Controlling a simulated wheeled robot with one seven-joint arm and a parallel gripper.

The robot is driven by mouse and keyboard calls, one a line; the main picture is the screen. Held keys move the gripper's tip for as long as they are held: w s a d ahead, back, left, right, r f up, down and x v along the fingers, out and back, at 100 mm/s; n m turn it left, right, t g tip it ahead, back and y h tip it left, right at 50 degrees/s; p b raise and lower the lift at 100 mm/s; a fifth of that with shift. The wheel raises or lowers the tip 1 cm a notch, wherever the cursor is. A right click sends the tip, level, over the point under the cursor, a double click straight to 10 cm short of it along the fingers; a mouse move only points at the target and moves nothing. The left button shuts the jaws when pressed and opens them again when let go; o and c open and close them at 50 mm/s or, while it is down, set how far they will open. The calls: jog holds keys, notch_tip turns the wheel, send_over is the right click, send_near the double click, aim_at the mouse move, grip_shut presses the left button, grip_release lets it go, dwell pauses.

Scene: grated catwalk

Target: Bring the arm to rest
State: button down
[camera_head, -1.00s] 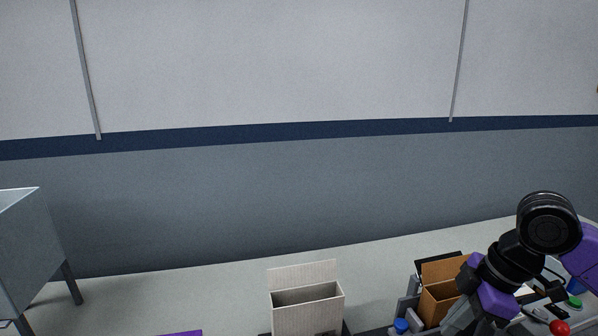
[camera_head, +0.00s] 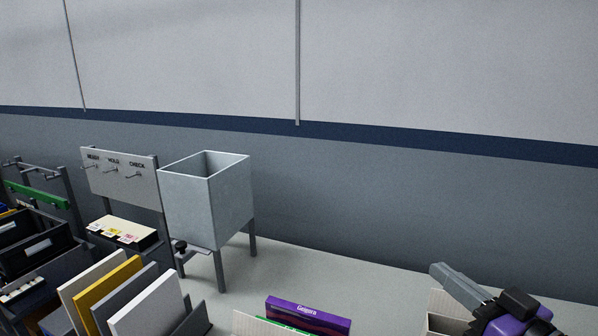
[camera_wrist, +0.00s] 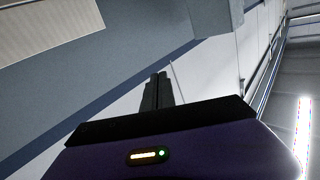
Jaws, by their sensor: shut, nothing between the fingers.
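My gripper (camera_head: 437,270) is at the lower right of the head view, on a purple and black arm end that runs off the bottom edge. Its grey fingers point up and left, in front of the wall and partly over a cream box (camera_head: 440,308). I cannot tell from this view whether it touches the box. In the wrist view the two dark fingers (camera_wrist: 158,90) lie together, shut, with nothing seen between them. Most of my arm is out of view.
A grey hopper (camera_head: 208,200) on legs stands left of centre. A hook board (camera_head: 125,178), dark bins (camera_head: 40,245), upright panels (camera_head: 148,308) and a purple box (camera_head: 307,314) line the left and front.

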jog(key=s+a+f+m+t+h, duration=0.1)
jog(key=s+a+f+m+h, duration=0.4)
jog(key=f+m, duration=0.25)
jog(key=s+a+f+g, duration=0.1)
jog(key=s+f, duration=0.3)
jog(key=s, duration=0.2)
jog(key=s+a+f+g+h, duration=0.1)
jog(key=s+f, duration=0.3)
jog(key=s, duration=0.3)
jog(key=s+a+f+h, duration=0.1)
jog(key=s+f, duration=0.4)
jog(key=s, duration=0.1)
jog(key=shift+s+a+f+n+g, duration=0.1)
jog(key=shift+s+a+n+g, duration=0.05)
jog(key=shift+s+n+g, duration=0.25)
jog(key=s+d+n+y, duration=0.1)
jog(key=s+n, duration=0.4)
jog(key=s, duration=0.6)
jog(key=shift+d+r+y, duration=0.35)
jog(key=shift+y, duration=0.05)
